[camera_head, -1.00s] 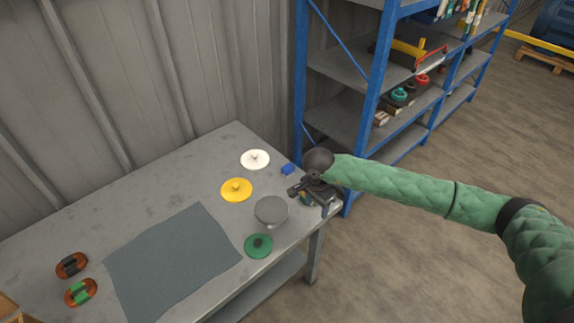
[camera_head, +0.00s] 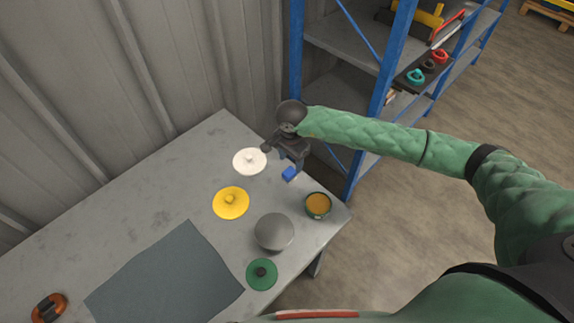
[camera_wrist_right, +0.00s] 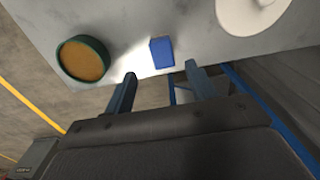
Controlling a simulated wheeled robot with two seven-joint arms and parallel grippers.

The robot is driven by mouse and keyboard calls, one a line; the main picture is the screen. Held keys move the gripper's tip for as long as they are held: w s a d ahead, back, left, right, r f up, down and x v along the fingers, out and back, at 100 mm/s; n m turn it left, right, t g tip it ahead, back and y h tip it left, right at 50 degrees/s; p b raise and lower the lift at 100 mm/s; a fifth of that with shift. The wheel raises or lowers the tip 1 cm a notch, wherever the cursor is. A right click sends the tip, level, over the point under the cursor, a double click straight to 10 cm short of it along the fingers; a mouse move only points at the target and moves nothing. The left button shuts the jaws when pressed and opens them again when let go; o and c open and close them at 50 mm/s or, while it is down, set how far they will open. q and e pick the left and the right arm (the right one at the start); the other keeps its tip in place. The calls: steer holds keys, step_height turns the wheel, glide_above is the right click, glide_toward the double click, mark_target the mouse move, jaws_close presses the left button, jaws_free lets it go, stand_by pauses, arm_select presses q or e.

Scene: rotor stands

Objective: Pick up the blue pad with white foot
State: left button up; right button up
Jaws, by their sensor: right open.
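The blue pad (camera_head: 289,174) is a small blue block on the grey table, between the white disc and a green-rimmed round piece. It also shows in the right wrist view (camera_wrist_right: 161,52), just ahead of the fingertips. My right gripper (camera_head: 292,165) is over the table's far right part, close to the pad. In the right wrist view its two fingers (camera_wrist_right: 160,72) are spread apart and empty, with the pad lying beyond the gap between them. My left gripper is not in view.
The white disc (camera_head: 250,161) and yellow disc (camera_head: 231,203) lie left of the pad. The green-rimmed orange piece (camera_head: 318,205), grey disc (camera_head: 274,232) and green disc (camera_head: 262,274) lie nearer. A blue shelf rack (camera_head: 379,100) stands behind the table's right edge.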

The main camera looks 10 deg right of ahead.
mark_target(289, 171)
steer(key=shift+f, duration=0.35)
steer(key=shift+w+f, duration=0.1)
steer(key=shift+f, duration=1.15)
step_height(289, 171, down, 4)
steer(key=shift+a+f+b, duration=0.15)
steer(key=shift+b, duration=0.15)
steer(key=shift+f, duration=0.1)
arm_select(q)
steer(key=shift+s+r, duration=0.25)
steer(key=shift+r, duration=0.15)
arm_select(e)
steer(key=c, duration=1.1)
